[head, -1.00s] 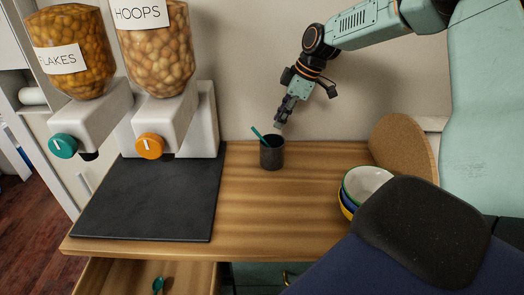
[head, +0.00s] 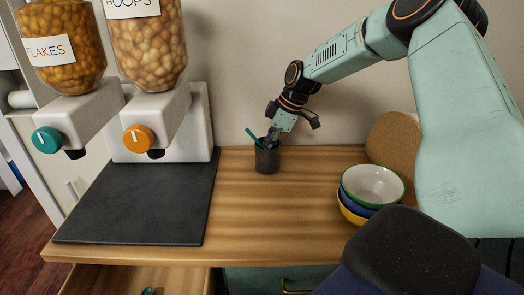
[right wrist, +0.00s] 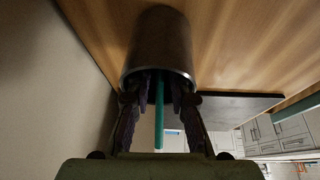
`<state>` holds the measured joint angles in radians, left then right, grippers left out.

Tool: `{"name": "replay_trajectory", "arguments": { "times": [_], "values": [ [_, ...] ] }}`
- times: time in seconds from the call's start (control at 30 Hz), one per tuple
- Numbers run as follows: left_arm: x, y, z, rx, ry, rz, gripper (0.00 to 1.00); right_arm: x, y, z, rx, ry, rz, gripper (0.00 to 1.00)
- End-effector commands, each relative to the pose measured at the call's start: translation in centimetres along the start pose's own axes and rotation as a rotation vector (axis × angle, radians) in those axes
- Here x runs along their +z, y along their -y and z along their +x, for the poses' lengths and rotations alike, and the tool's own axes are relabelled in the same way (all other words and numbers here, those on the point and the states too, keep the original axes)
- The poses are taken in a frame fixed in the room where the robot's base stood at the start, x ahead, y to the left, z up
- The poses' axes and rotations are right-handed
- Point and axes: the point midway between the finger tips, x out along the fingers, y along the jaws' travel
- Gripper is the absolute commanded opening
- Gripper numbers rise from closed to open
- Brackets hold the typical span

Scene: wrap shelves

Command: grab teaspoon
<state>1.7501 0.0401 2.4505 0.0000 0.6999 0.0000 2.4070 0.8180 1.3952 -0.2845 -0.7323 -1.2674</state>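A dark cup (head: 267,161) stands on the wooden counter near the wall, and it also shows in the right wrist view (right wrist: 160,50). A teal handle (head: 252,135) sticks out of the cup and leans left; its lower end is hidden inside. My right gripper (head: 271,142) is at the cup's mouth, pointing down into it. In the right wrist view its fingers are apart on either side of the teal handle (right wrist: 159,120), with a gap visible around it. My left gripper is not in view.
Stacked bowls (head: 372,185) stand to the right, before a round wooden board (head: 392,135). Cereal dispensers (head: 160,125) and a dark mat (head: 140,205) are on the left. A teal item (head: 148,291) lies in the open drawer below. The counter's middle is clear.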

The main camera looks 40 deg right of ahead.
Motion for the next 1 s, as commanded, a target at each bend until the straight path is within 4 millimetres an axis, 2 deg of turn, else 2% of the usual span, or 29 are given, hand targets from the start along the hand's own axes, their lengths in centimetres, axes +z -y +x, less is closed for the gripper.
{"name": "replay_trajectory", "arguments": {
  "times": [0.03,0.13,0.43,0.5,0.67,1.0],
  "values": [
    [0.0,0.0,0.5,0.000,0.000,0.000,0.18,0.2,0.1,1.0,-0.003,0.004,0.001,0.21],
    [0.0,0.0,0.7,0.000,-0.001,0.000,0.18,0.1,0.0,1.9,-0.001,0.002,0.000,0.21],
    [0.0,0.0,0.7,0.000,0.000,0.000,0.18,0.0,0.0,2.1,-0.001,0.000,0.000,0.21],
    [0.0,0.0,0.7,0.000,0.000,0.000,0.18,0.0,0.0,2.1,-0.001,0.000,0.001,0.13],
    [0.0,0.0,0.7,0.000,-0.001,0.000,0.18,0.0,0.0,2.1,-0.001,0.000,0.001,0.00],
    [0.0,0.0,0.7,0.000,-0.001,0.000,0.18,0.0,0.0,2.0,0.000,0.000,0.000,0.00]
  ]
}}
